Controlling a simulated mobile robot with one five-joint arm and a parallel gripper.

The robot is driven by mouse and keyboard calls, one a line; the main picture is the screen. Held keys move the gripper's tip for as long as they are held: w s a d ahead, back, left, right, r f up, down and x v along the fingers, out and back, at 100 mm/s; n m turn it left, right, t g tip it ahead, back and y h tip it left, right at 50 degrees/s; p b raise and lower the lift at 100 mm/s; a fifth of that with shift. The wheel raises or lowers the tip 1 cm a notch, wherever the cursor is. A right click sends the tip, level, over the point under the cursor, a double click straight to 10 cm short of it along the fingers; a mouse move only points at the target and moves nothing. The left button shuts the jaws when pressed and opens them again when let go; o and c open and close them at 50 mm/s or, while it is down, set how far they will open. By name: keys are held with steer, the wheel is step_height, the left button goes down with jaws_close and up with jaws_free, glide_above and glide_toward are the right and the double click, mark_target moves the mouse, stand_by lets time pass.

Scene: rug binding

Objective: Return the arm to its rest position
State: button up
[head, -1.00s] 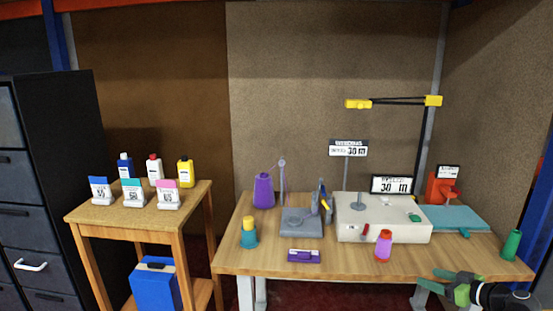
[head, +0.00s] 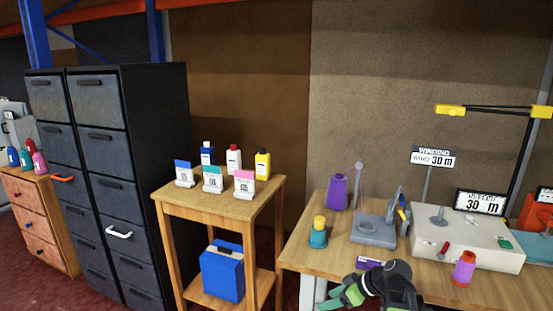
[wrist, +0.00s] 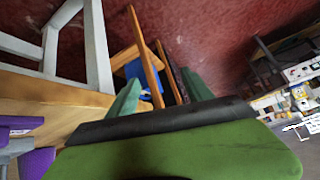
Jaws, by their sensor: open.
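My gripper (head: 342,294) shows at the bottom of the head view, with green fingers pointing left and a black wrist behind them. It is in front of the near edge of the workbench (head: 302,258), partly covering the view of it. In the wrist view my gripper (wrist: 160,92) has its two green fingers spread apart, with nothing between them. The arm's lower links are mostly out of frame.
A side table (head: 219,208) with bottles and a blue box (head: 222,272) stands left, beside dark cabinets (head: 97,145).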

steer(key=s+a+f+m+g+h, duration=0.1)
steer(key=s+a+f+g+h, duration=0.3)
steer(key=a, duration=0.5)
steer(key=s+d+f+m+h, duration=0.3)
steer(key=s+d+m+h, duration=0.1)
steer(key=d+m, duration=0.4)
step_height(320, 180, up, 16)
steer(key=p, duration=1.5)
steer(key=shift+w+a+m, duration=0.2)
steer(key=shift+a+m, duration=0.15)
steer(key=shift+m, duration=0.05)
steer(key=shift+f, duration=0.1)
